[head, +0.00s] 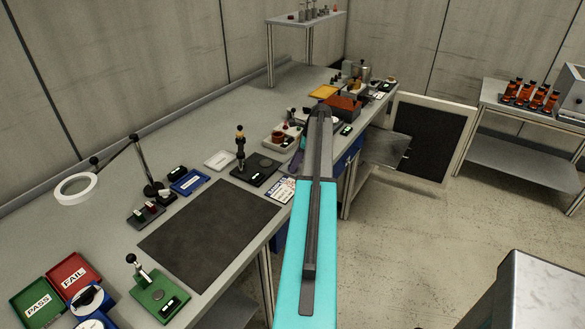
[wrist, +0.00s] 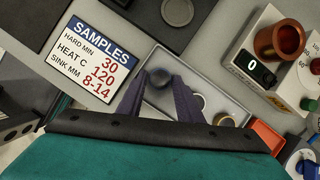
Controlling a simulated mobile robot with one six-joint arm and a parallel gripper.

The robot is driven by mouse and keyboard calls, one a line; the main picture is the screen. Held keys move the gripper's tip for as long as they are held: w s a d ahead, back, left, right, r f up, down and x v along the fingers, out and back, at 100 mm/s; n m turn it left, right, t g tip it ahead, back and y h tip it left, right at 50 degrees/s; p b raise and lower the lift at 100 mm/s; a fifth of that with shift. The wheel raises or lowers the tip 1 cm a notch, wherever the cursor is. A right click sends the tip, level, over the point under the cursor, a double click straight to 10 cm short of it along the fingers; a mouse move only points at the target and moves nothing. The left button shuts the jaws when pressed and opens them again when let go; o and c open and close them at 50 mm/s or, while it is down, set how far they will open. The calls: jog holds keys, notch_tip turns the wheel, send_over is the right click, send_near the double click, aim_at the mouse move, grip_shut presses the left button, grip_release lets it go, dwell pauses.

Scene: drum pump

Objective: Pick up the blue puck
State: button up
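A small dark, slightly bluish round piece (wrist: 158,77) lies in a shallow grey tray (wrist: 205,68) in the wrist view. It looks like the blue puck, but its colour is hard to tell. My gripper (wrist: 158,86) has its two dark purple fingers spread, with the round piece showing between their tips. I see no clear contact, and height above the tray is hard to judge.
Two other small round pieces, one pale-rimmed (wrist: 198,101), lie in the tray at right. A SAMPLES card (wrist: 92,63) lies left of it. A white device with a copper cup (wrist: 280,42) stands to the right. A dark-based stand (head: 241,160) is nearby on the bench.

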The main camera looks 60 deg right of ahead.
jog(key=shift+c, duration=0.5)
jog(key=c, duration=0.6)
jog(key=shift+r, duration=0.2)
jog(key=shift+r+b, duration=0.65)
jog(key=shift+r, duration=0.8)
jog(key=s+d+b, duration=0.1)
jog(key=s+d, duration=0.2)
jog(key=s, duration=0.1)
jog(key=s+d+r+b, duration=0.1)
jog(key=s+d+b, duration=0.1)
jog(key=s+d, duration=0.1)
jog(key=s+d+b, duration=0.1)
jog(key=s+d, duration=0.2)
jog(key=s, duration=0.2)
jog(key=shift+s+d+r+b, duration=0.3)
jog(key=shift+s+r+b, duration=0.05)
jog(key=shift+s+r, duration=0.05)
jog(key=shift+r, duration=0.15)
jog(key=shift+r+p, duration=1.35)
